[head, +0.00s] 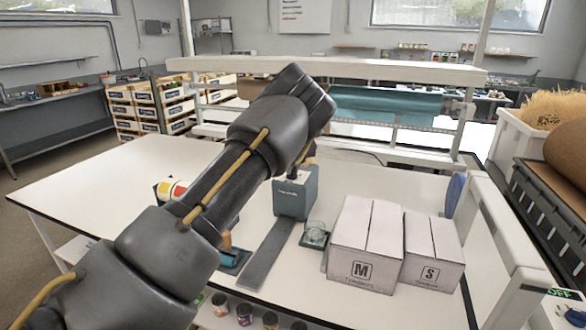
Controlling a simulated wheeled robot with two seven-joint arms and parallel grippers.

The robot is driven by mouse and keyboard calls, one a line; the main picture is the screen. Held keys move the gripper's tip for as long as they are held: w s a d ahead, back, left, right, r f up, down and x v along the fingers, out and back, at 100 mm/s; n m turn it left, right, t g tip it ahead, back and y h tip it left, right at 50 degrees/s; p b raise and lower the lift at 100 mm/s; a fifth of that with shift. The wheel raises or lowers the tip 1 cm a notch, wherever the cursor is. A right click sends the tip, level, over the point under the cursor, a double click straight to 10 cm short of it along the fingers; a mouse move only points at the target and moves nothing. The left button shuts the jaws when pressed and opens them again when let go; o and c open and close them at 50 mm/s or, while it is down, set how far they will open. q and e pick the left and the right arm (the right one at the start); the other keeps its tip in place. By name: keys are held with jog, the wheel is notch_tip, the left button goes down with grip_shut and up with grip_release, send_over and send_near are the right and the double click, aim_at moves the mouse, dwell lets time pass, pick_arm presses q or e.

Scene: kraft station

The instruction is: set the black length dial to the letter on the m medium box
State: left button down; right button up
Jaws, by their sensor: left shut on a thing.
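The box marked M (366,243) stands on the white table, right of centre, with its printed letter facing me. A grey-teal machine (295,197) stands left of it with a long dark strip in front. My left arm reaches from the lower left across the view to above this machine. My left gripper (309,153) is mostly hidden behind my own arm, at the machine's top. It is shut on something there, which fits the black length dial. The dial and its setting are hidden. My right gripper does not show.
A box marked S (433,252) stands against the M box's right side. A small glass (315,234) sits between the machine and the M box. A white rail (505,225) bounds the table's right end. The table's left part (90,185) is clear.

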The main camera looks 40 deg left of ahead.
pick_arm(q)
jog(key=m, duration=0.2)
jog(key=m+t, duration=0.1)
jog(key=shift+s+a+m+h+b, duration=0.15)
jog(key=shift+m+h+b, duration=0.25)
jog(key=shift+a+m+t+h, duration=0.1)
jog(key=shift+m+t+h, duration=0.5)
jog(key=shift+m, duration=1.3)
jog(key=c, duration=1.5)
grip_release()
jog(key=shift+s+r, duration=0.2)
jog(key=shift+r, duration=0.35)
jog(key=b+v, duration=0.2)
jog(key=v, duration=0.7)
jog(key=shift+s+r, duration=0.1)
jog(key=shift+r, duration=0.25)
